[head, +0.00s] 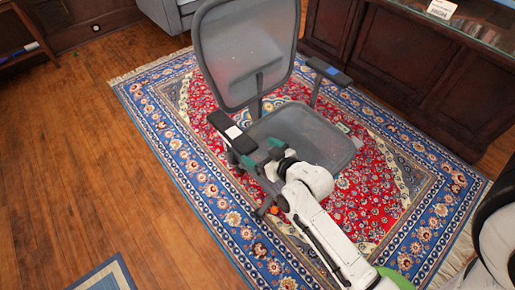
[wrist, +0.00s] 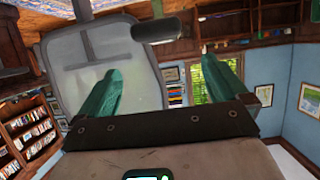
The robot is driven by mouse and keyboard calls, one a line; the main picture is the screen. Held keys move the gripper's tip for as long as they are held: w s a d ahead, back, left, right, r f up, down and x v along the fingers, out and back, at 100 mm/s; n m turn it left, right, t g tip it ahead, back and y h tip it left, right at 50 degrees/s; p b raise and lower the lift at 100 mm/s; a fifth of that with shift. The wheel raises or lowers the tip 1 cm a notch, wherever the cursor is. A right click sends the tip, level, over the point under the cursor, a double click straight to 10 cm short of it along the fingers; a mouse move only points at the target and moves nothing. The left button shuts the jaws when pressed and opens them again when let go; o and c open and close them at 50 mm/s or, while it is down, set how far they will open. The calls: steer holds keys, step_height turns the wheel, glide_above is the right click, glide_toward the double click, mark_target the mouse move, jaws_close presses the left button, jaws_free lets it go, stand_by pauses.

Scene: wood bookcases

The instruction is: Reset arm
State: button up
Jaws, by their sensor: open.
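My gripper (head: 261,152) is open, with its two green fingers spread and nothing visible between them. In the head view it is at the end of my outstretched white arm, over the left side of a grey office chair (head: 240,50), close to the chair's left armrest (head: 225,122). I cannot tell whether it touches the chair. In the wrist view the open gripper (wrist: 160,70) points at the room, with the chair's mesh back (wrist: 90,55) behind the left finger and a dark armrest (wrist: 156,30) above the gap.
The chair stands on a red and blue patterned rug (head: 200,170). A dark wood cabinet (head: 410,70) is at the back right, and a grey sofa (head: 172,14) at the back. Bare wood floor (head: 80,160) lies open to the left. A bookcase (wrist: 28,125) shows in the wrist view.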

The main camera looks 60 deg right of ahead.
stand_by(0.6)
steer(key=s+a+r+n+g+y+p, duration=0.1)
steer(key=s+a+r+g+p, duration=0.2)
steer(key=s+a+g, duration=0.3)
steer(key=s+a+r+n+g+y+p, duration=0.1)
steer(key=s+a+r+g+y+p, duration=0.1)
steer(key=s+a+g, duration=0.4)
steer(key=s+r+p, duration=0.1)
steer(key=s+p, duration=0.1)
steer(key=s, duration=0.2)
steer(key=shift+r+n+y, duration=0.15)
steer(key=shift+n+y, duration=0.15)
steer(key=shift+n, duration=0.1)
steer(key=shift+s, duration=0.1)
stand_by(1.1)
